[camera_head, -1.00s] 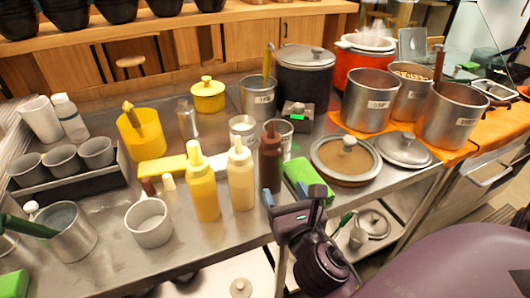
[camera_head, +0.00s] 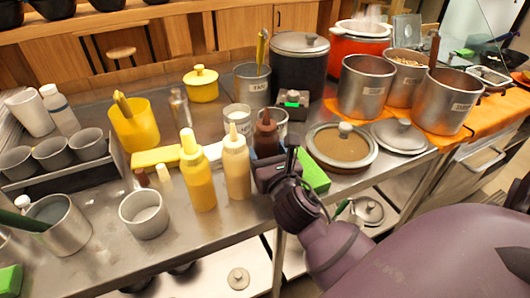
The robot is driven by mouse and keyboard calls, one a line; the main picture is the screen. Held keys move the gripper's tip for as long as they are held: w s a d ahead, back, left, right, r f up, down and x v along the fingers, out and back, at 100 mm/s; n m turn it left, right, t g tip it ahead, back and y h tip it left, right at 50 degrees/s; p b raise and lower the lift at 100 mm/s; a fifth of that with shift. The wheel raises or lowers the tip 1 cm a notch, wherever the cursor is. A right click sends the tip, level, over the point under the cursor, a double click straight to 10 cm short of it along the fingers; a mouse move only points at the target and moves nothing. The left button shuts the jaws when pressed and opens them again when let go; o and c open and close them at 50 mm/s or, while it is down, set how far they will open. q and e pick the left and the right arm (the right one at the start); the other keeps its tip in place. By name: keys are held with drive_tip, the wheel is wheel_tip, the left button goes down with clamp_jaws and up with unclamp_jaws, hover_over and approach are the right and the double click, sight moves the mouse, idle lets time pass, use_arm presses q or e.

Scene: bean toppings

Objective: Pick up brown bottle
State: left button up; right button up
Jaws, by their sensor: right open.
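The brown bottle (camera_head: 266,135) stands upright on the steel counter (camera_head: 262,222), just right of a cream squeeze bottle (camera_head: 236,165). Its cap and upper body show; its lower part is hidden behind my right gripper. My right gripper (camera_head: 268,170) is at the bottle's lower half, in front of it, with its jaws open. I cannot tell how far the fingers reach around the bottle. My left gripper is not in view.
A yellow squeeze bottle (camera_head: 197,175) stands left of the cream one. A green sponge (camera_head: 313,172) lies close right of my right gripper. A lidded pan (camera_head: 340,150) and metal pots (camera_head: 366,88) stand farther right. The counter's front edge is near my arm.

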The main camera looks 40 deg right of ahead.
drive_tip(key=shift+w+d, duration=0.2)
drive_tip(key=shift+w, duration=0.4)
drive_tip(key=shift+c, duration=0.2)
drive_tip(key=c, duration=0.3)
drive_tip(key=shift+r, duration=0.15)
